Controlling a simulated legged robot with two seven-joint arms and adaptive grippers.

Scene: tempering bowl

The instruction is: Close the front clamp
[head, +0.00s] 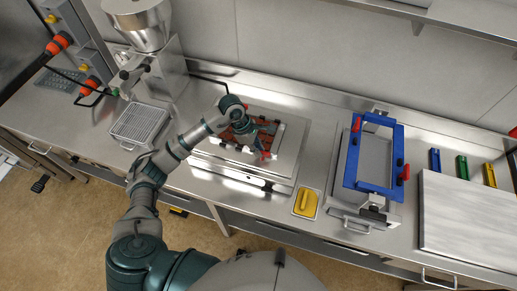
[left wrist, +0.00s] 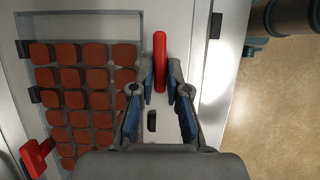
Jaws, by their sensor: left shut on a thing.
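The front clamp's red handle (left wrist: 160,62) shows in the left wrist view as a straight bar beside a metal frame filled with red-brown blocks (left wrist: 97,80). My left gripper (left wrist: 160,84) is shut on this handle, its two fingertips at either side of it. In the head view my left gripper (head: 263,144) reaches down over the front right part of the frame, and the red handle (head: 265,155) shows at its tips. The gripper hides part of the clamp's base. A second red clamp (left wrist: 36,158) is on the opposite side of the frame. My right gripper is out of view.
A blue frame with red clamps (head: 397,155) stands over a tray to the right. A wire rack (head: 138,124) and a steel funnel machine (head: 140,25) are at the left. A pale board (head: 465,215) is at the right.

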